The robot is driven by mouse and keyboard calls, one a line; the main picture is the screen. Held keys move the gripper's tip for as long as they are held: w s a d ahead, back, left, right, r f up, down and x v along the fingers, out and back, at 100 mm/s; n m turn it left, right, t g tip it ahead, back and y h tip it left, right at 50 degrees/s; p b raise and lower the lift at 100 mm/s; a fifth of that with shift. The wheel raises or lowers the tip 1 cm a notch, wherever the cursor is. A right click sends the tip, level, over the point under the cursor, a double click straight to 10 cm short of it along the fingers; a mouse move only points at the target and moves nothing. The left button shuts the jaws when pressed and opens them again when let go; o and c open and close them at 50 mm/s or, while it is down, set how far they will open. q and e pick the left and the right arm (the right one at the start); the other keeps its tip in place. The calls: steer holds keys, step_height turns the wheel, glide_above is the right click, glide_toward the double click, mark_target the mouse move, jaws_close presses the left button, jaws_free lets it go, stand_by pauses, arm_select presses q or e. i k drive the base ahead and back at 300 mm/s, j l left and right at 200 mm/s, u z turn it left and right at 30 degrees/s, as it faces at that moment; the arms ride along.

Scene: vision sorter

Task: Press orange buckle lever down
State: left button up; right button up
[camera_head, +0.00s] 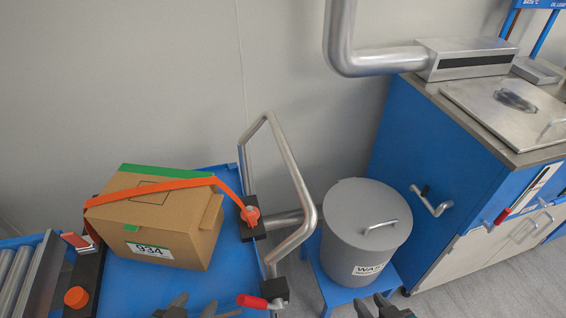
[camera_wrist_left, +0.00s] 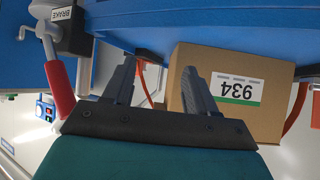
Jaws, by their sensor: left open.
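My left gripper (camera_head: 193,308) is at the bottom of the head view, in front of the box and apart from the buckle. Its jaws (camera_wrist_left: 160,85) are open and empty in the left wrist view. The buckle cannot be made out in that view. My right gripper (camera_head: 377,305) is at the bottom, below the grey bin, with its fingers apart and nothing between them.
A cardboard box (camera_head: 190,240) labelled 934 stands on the blue table (camera_head: 145,290). A bent metal rail (camera_head: 290,165) rises beside the buckle. A red brake handle (camera_head: 252,301) is right of my left gripper. A grey bin (camera_head: 350,250) stands right of the rail.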

mark_target(80, 244)
steer(key=k+j+z, duration=0.15)
steer(key=j, duration=0.3)
steer(key=k+j+z, duration=0.15)
steer(key=k+j, duration=0.2)
steer(key=k+j+z, duration=0.15)
steer(key=k+j, duration=0.15)
steer(key=j, duration=0.15)
